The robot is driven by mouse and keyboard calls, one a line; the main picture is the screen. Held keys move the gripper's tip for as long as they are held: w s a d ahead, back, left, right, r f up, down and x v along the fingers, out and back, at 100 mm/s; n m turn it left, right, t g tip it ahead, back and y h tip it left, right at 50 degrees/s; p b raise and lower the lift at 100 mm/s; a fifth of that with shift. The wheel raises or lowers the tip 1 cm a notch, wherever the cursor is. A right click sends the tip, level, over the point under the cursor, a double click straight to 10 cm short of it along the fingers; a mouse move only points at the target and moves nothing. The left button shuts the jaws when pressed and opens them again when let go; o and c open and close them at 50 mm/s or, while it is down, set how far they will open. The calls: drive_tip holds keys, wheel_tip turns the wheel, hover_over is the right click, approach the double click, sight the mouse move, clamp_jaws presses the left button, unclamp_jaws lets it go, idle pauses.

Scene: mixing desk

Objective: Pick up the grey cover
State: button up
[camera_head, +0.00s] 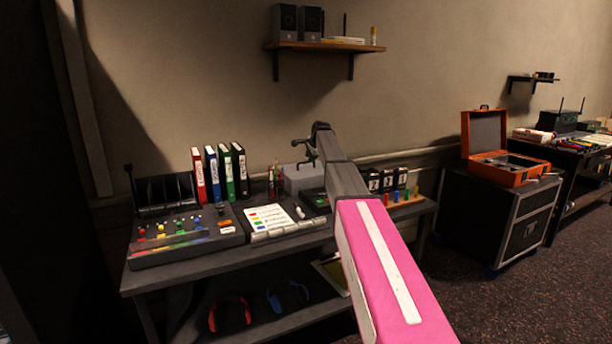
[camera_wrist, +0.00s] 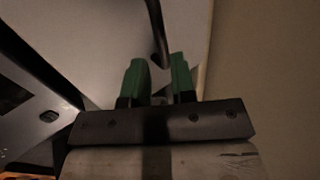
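The grey cover (camera_head: 300,179) is a light grey box shape at the back of the mixing desk, partly hidden by my arm. In the wrist view its pale grey surface (camera_wrist: 105,45) fills much of the upper picture, with a dark curved handle (camera_wrist: 156,30) on it. My gripper (camera_head: 304,155) is above the cover in the head view. In the wrist view, my gripper (camera_wrist: 161,72) has two green fingertips standing apart. The handle's near end shows at the gap between them. I see no finger pressed on it; the exact depth is unclear.
Binders (camera_head: 218,173) and a button console (camera_head: 185,235) stand left of the cover. A colour-marked sheet (camera_head: 268,218) lies in front. Black number blocks (camera_head: 388,180) stand to the right. A wall shelf (camera_head: 325,46) hangs above. An open orange case (camera_head: 484,135) sits further right.

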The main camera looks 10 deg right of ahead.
drive_tip(key=x, duration=0.4)
drive_tip(key=shift+w+a+f, duration=0.2)
drive_tip(key=shift+w+f, duration=0.05)
drive_tip(key=shift+w, duration=0.05)
clamp_jaws()
